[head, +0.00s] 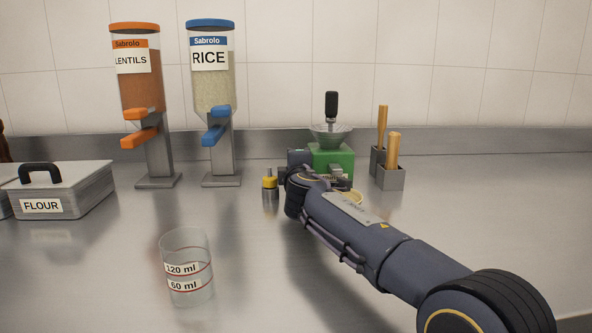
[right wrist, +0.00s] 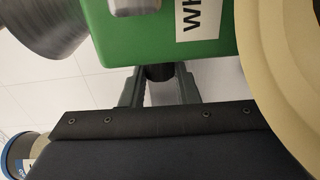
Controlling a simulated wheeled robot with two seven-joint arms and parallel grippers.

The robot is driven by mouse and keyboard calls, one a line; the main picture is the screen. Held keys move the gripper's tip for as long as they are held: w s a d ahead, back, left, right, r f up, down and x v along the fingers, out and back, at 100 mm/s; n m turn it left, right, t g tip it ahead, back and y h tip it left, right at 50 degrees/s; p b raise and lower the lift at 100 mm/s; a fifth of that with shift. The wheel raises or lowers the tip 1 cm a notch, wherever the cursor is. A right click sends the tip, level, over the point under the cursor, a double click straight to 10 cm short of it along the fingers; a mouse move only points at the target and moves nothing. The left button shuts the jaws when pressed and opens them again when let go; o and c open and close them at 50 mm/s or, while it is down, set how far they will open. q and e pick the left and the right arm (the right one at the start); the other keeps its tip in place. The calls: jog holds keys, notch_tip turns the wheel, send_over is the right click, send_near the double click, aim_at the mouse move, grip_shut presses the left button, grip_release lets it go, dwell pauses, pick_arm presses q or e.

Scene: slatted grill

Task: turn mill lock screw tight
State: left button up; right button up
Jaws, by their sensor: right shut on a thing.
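The green mill (head: 336,157) stands at the back right of the counter, with a metal hopper and a black-handled crank on top. In the right wrist view, its green body (right wrist: 165,45) with a white label fills the top. A dark knob (right wrist: 160,73), seemingly the lock screw, sticks out of that body. My right gripper (right wrist: 159,88) is shut on this knob, one finger on each side. In the head view, my right forearm and wrist hide the mill's lower left, and the knob cannot be made out. My left gripper is not in view.
A cream bowl (right wrist: 285,75) sits close beside the right gripper. A small yellow-topped metal container (head: 270,189) stands left of the wrist. Holders with wooden handles (head: 390,178) stand right of the mill.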

jog(key=shift+f, duration=0.1)
jog(key=o, duration=1)
jog(key=s, duration=0.2)
jog(key=s+b, duration=0.1)
jog(key=s, duration=0.3)
jog(key=shift+s+r+b, duration=0.25)
jog(key=shift+s+b, duration=0.05)
jog(key=shift+b, duration=0.1)
jog(key=shift+s, duration=0.6)
jog(key=shift+r, duration=0.1)
